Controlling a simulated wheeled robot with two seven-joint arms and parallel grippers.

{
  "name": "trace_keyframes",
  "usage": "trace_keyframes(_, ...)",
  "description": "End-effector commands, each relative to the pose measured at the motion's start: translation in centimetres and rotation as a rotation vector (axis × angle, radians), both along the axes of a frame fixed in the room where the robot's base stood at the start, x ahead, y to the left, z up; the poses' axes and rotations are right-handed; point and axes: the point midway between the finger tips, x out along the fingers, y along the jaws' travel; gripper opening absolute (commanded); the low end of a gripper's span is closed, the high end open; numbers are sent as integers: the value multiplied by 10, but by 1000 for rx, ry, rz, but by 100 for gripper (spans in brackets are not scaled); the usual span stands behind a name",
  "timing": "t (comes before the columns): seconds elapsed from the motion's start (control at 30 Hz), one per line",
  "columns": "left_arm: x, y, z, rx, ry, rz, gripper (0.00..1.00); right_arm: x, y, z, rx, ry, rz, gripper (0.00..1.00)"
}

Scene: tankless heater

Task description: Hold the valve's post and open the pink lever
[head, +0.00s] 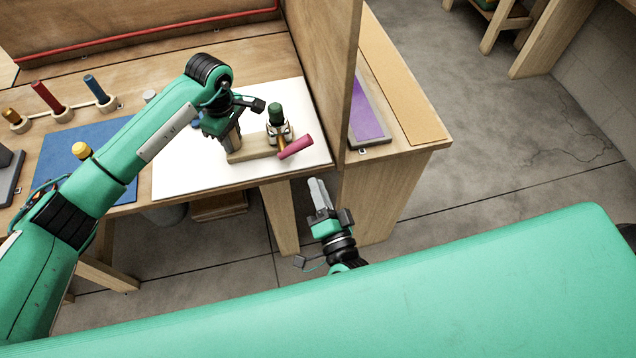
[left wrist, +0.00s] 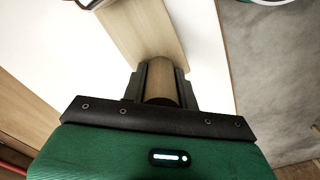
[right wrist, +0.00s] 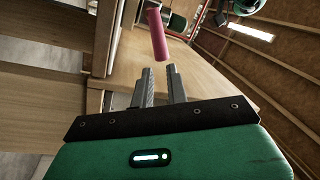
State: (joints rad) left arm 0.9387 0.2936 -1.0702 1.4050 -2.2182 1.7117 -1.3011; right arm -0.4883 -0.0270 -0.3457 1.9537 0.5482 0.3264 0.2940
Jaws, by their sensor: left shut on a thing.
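The valve sits on a white board, with a wooden base (head: 252,147), a green-capped body (head: 276,114) and a pink lever (head: 297,146) jutting out at its right front. My left gripper (head: 230,136) is shut around the wooden post at the base's left end; the post (left wrist: 161,84) shows between its fingers in the left wrist view. My right gripper (head: 318,194) is empty, below and in front of the lever, off the table's front edge. Its fingers (right wrist: 160,84) have a narrow gap between them. The pink lever (right wrist: 157,38) is beyond them, apart.
A wooden partition (head: 325,60) rises right of the white board (head: 180,178). Beyond it lies a purple panel (head: 367,112).

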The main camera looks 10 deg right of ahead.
Motion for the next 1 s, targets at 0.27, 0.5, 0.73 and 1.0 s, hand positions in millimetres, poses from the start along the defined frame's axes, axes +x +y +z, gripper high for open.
trace_keyframes(0.27, -1, 0, -2, 2, 2, 0, 0, 3, 1, -13, 183, -19, 50, 0)
trace_keyframes(0.5, -1, 0, -2, 2, 2, 0, 0, 5, -4, -34, 484, -45, 149, 0)
trace_keyframes(0.73, -1, 0, -2, 2, 2, 0, 0, 5, -13, -53, 768, -59, 270, 0)
trace_keyframes(1.0, -1, 0, -2, 2, 2, 0, 0, 5, -31, -73, 1087, -45, 441, 0)
